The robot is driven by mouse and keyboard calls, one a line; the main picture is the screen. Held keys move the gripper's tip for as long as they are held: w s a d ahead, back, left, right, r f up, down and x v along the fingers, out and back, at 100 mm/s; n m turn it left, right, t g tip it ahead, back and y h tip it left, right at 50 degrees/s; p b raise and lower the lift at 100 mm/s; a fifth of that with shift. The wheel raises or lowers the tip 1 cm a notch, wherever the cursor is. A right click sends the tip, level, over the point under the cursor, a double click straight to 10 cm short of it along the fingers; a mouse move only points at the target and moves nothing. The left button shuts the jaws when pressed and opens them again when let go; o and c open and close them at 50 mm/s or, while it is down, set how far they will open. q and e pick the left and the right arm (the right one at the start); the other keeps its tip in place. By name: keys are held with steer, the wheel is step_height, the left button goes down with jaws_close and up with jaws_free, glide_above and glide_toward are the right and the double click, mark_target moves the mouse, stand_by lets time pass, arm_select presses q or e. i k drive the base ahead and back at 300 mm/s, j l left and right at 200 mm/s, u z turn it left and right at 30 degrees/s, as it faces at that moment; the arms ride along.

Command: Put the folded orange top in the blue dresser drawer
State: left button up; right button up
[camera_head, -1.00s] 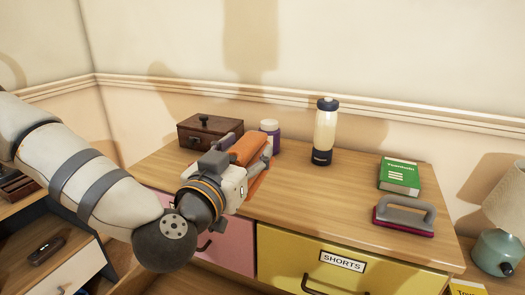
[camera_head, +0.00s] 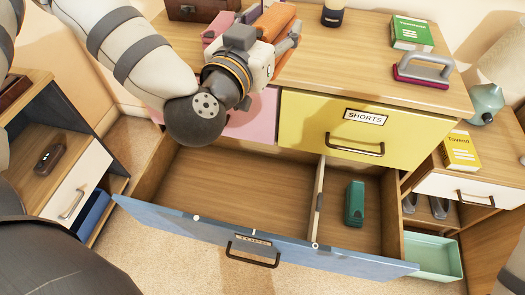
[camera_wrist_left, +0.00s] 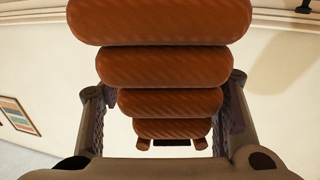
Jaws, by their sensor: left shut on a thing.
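The folded orange top (camera_head: 273,21) is a thick bundle between the fingers of my left gripper (camera_head: 262,24), above the dresser top near its back left. In the left wrist view the top (camera_wrist_left: 160,66) shows as stacked, rounded folds between both fingers. The blue dresser drawer (camera_head: 190,222) is the bottom one and is pulled wide open. A divider splits it; the larger left compartment is empty, and a green object (camera_head: 354,203) lies in the right one. The top is above and behind the open drawer. My right gripper is not in view.
Above the blue drawer, the yellow SHORTS drawer (camera_head: 350,122) and pink drawer (camera_head: 258,116) are shut. Small cabinets flank the dresser.

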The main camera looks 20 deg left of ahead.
mark_target(264, 211)
steer(key=k+j+z, duration=0.3)
steer(key=j+z, duration=0.15)
steer(key=j, duration=0.2)
steer(key=k+j+z, duration=0.45)
steer(key=j, duration=0.15)
steer(key=k+j+z, duration=0.45)
steer(key=i+j, duration=0.05)
steer(key=i, duration=0.05)
